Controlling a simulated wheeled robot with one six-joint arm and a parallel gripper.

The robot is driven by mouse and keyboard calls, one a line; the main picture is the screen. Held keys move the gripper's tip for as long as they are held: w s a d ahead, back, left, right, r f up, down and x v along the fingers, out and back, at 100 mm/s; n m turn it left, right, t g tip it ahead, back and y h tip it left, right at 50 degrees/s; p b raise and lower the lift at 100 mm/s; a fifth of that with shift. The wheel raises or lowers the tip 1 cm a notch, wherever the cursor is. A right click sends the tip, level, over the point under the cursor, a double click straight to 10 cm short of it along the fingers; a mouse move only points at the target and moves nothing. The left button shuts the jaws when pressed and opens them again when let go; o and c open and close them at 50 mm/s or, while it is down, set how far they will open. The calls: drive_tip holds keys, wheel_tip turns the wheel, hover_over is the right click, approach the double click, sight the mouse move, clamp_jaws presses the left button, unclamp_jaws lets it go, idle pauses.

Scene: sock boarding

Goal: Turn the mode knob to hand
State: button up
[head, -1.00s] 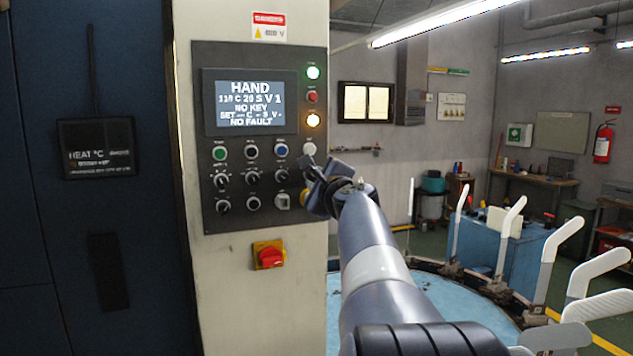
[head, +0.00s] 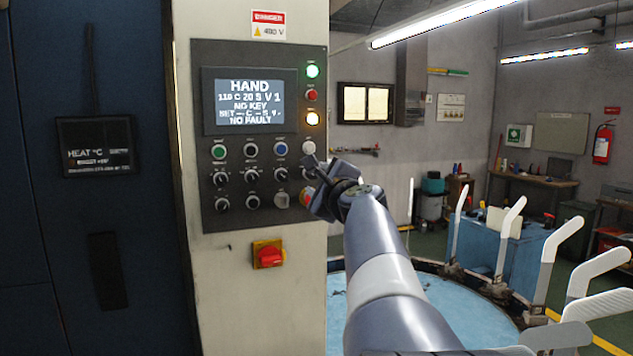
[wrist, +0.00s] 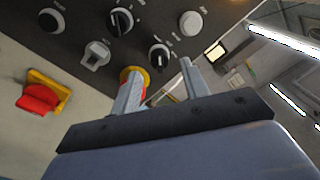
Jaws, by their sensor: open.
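The control panel (head: 236,208) carries two rows of dark rotary knobs; their labels are too small for me to tell which is the mode knob. The panel's screen (head: 249,101) reads HAND on its top line. My gripper (head: 318,183) is open and empty at the panel's lower right edge. In the wrist view, a black knob with a white mark (wrist: 158,57) shows between the spread fingers (wrist: 160,82), apart from them. The left finger overlaps a yellow-ringed red button (wrist: 132,74); contact cannot be told.
A key switch (wrist: 96,54), another knob (wrist: 120,20) and a white button (wrist: 190,22) sit close by. A red switch on a yellow plate (head: 268,255) is below the panel. A blue round table (head: 345,300) with upright white sock boards (head: 509,235) stands at right.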

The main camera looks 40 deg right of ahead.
drive_tip(key=b+v, duration=0.1)
drive_tip(key=v, duration=0.7)
drive_tip(key=shift+s, duration=0.15)
drive_tip(key=p+x, duration=0.2)
drive_tip(key=x, duration=0.9)
drive_tip(key=shift+s, duration=0.1)
